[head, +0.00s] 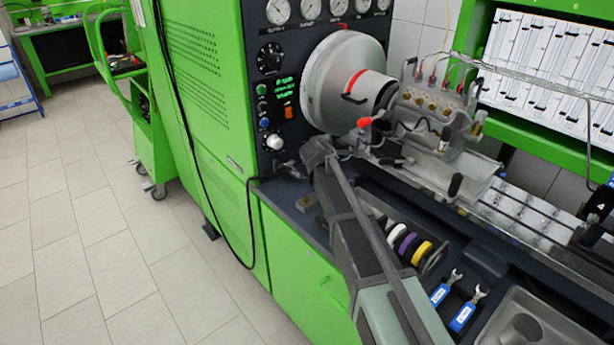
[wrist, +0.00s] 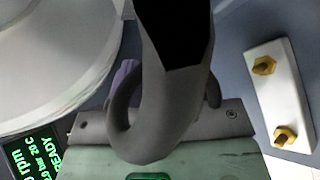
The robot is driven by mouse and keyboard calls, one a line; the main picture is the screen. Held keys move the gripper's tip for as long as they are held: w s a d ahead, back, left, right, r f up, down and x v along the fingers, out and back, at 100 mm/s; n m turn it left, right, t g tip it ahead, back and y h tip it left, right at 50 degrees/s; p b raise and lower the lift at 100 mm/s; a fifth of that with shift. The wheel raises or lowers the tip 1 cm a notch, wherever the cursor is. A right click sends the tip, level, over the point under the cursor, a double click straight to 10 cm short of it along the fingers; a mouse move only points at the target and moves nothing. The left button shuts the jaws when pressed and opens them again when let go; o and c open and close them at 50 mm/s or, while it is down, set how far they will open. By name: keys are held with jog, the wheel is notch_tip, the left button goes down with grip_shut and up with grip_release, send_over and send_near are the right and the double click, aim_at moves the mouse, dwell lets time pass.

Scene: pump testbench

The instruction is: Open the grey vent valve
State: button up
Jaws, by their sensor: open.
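My gripper (head: 316,153) is at the front of the test bench, beside the control panel and just below left of the big silver drum (head: 335,82). It is open, but its fingertips are small and hard to make out in the head view. I cannot pick out the grey vent valve for certain. A small grey fitting (head: 289,166) sits low by the panel, left of the gripper and partly hidden by it. In the wrist view a dark grey curved body (wrist: 150,130) fills the middle and hides what is behind it. I see no held object.
The control panel has knobs and a green display (head: 289,90), also in the wrist view (wrist: 35,160). A pump with brass fittings (head: 432,103) stands right of the drum. Coloured rings (head: 408,243) and two blue-handled wrenches (head: 462,317) lie at the front right. A black cable hangs left.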

jog(key=s+f+n+t+b, duration=0.1)
jog(key=n, duration=0.1)
jog(key=s+a+f+n+t+b, duration=0.1)
jog(key=f+n, duration=0.1)
jog(key=f+n+t+b, duration=0.1)
jog(key=n+b, duration=0.1)
jog(key=shift+s+a+f, duration=0.25)
jog(key=shift+s+a, duration=0.05)
jog(key=shift+s, duration=0.1)
jog(key=s+a+n+t+y+b, duration=0.4)
jog(key=a+n, duration=0.1)
jog(key=n, duration=0.7)
jog(key=w, duration=1.1)
jog(key=shift+w+a+r, duration=0.2)
jog(key=shift+a+r, duration=0.15)
jog(key=shift+r, duration=0.05)
jog(key=shift+s, duration=0.1)
grip_shut()
